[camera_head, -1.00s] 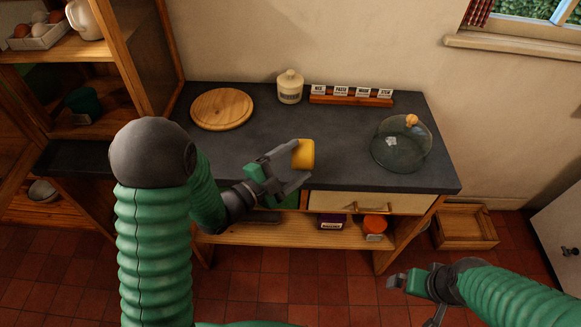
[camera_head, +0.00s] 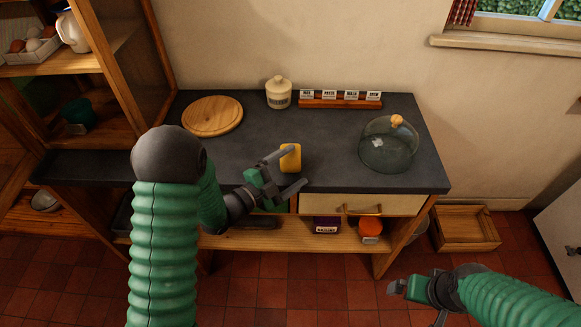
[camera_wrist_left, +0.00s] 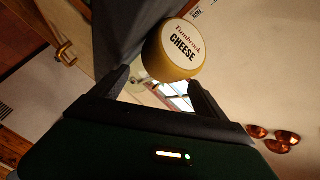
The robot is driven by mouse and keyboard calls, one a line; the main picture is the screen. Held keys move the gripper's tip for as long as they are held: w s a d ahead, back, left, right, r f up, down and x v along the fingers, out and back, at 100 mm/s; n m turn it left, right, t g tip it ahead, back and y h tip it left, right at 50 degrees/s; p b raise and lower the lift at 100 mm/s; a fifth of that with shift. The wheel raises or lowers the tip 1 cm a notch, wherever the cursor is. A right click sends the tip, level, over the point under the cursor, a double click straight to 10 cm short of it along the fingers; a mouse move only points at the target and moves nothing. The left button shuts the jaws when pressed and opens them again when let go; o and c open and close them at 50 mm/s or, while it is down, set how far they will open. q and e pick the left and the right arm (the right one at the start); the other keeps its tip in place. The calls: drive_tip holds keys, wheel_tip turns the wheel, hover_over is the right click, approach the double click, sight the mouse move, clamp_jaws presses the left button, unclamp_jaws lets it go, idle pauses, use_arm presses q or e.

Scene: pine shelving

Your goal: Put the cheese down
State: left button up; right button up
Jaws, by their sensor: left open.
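The yellow cheese (camera_head: 291,161) is at the front part of the dark counter (camera_head: 330,145) and appears to rest on it. In the left wrist view the cheese (camera_wrist_left: 185,66) is a yellow round with a white label on its flat face. My left gripper (camera_head: 297,167) is open, its fingers spread on the near side of the cheese. In the left wrist view the cheese lies just beyond the fingertips (camera_wrist_left: 160,78); whether one finger still touches it I cannot tell. My right gripper (camera_head: 416,302) is apart from the counter at the lower right, with its fingers spread.
A glass dome (camera_head: 375,156) with a wooden knob stands on the counter's right. A round wooden board (camera_head: 212,117), a cream jar (camera_head: 278,93) and a labelled rack (camera_head: 338,103) stand along the back. A drawer (camera_head: 385,205) is below the front edge. The counter's middle is clear.

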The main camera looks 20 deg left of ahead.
use_arm(q)
drive_tip(key=s+a+n+g+y+p, duration=0.5)
drive_tip(key=s+a+n+g+y, duration=0.1)
drive_tip(key=s+a+n+y, duration=0.35)
drive_tip(key=s+d+n+g+p, duration=0.1)
drive_tip(key=s+d+n+g, duration=0.2)
drive_tip(key=s, duration=0.3)
drive_tip(key=s+d+r+n+g+p, duration=0.1)
drive_tip(key=s+d+n+g, duration=0.2)
drive_tip(key=s+n, duration=0.2)
drive_tip(key=shift+s+r+h, duration=0.15)
drive_tip(key=shift+s+h, duration=0.3)
drive_tip(key=shift+s, duration=0.45)
use_arm(e)
drive_tip(key=w+v, duration=0.1)
drive_tip(key=v, duration=0.5)
drive_tip(key=shift+w+a+r, duration=0.15)
drive_tip(key=shift+a+r, duration=0.15)
drive_tip(key=shift+r, duration=0.3)
